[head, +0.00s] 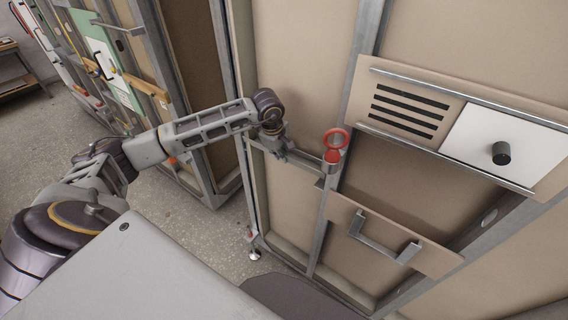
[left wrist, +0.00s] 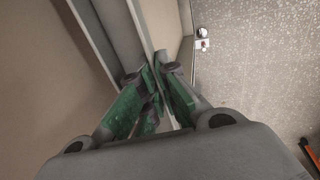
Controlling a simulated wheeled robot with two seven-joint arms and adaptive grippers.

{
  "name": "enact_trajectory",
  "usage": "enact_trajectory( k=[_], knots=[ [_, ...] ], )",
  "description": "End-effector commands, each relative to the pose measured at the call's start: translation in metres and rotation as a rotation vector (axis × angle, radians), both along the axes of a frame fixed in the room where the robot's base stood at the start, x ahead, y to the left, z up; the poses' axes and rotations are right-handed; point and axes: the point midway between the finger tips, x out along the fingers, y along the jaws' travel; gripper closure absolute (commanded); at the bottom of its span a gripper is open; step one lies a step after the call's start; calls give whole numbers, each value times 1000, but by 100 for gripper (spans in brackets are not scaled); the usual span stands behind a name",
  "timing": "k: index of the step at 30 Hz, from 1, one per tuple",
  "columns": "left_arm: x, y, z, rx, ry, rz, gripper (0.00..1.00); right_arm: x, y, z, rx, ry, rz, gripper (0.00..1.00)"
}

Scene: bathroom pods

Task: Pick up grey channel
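A short grey channel-like bar (head: 306,157) runs level across the tan wall panel in the head view, left of a red ring. I cannot tell for certain that it is the grey channel. My left gripper (head: 284,150) is at this bar's left end, by a grey upright post. In the left wrist view, the green-padded fingertips (left wrist: 158,80) are close together, with a narrow pale grey strip running between them. Whether they grip it is unclear. My right gripper is out of view.
The red ring and cup (head: 335,146) are just right of the gripper. A rail-held panel with black slots (head: 408,110) and a black knob (head: 501,153) is farther right. A grey U-shaped handle (head: 383,245) sits below. Bare speckled floor (head: 185,240) lies left.

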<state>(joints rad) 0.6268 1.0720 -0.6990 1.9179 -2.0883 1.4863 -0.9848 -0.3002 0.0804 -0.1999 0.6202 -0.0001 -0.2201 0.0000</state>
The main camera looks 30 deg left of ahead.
Motion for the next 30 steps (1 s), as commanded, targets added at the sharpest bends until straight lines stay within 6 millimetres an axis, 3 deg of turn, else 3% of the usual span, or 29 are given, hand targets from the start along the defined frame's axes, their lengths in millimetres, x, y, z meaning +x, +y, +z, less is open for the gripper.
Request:
enact_trajectory(
  k=[30],
  knots=[
    [-48,3,0,0,-2,0,100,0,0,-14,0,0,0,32]
  ],
)
